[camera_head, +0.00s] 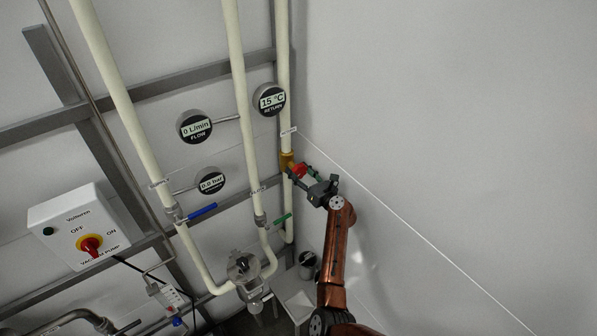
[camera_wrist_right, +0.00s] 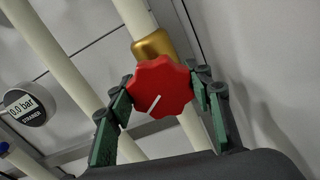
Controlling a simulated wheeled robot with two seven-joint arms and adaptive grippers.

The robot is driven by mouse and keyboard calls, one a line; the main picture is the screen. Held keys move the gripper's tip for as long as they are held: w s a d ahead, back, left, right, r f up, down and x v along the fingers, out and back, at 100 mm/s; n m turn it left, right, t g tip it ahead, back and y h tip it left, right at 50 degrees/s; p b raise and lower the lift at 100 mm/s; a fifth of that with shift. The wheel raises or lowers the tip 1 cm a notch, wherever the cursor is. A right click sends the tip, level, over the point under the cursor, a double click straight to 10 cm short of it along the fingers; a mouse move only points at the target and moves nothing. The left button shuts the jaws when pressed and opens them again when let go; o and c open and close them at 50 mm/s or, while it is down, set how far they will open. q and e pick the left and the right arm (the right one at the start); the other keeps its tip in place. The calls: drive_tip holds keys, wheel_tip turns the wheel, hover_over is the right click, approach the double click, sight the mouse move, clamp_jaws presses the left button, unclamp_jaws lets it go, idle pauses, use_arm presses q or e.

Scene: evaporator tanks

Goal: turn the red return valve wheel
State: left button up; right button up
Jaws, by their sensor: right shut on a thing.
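The red return valve wheel (camera_wrist_right: 160,88) is a scalloped knob with a white mark line, in front of a brass valve body (camera_wrist_right: 153,44) on a cream pipe. In the head view the red wheel (camera_head: 299,170) sits on the rightmost pipe, beside the brass body (camera_head: 286,161). My right gripper (camera_head: 305,174) is at the wheel, its arm coming up from below. In the right wrist view my right gripper (camera_wrist_right: 163,108) has its green-padded fingers on both sides of the wheel, shut on it. The left gripper is not in view.
Cream pipes (camera_head: 238,90) run along grey rails (camera_head: 150,88) to the left. A blue lever (camera_head: 203,211) and a green lever (camera_head: 282,219) stick out nearby. A switch box (camera_head: 75,225) is at far left. The white wall (camera_head: 450,120) at right is bare.

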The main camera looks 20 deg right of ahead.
sight(299, 165)
drive_tip(key=shift+f+m, duration=0.1)
drive_tip(key=shift+m, duration=0.6)
drive_tip(key=o, duration=1.2)
wheel_tip(299, 165, up, 10)
drive_tip(key=shift+r, duration=0.1)
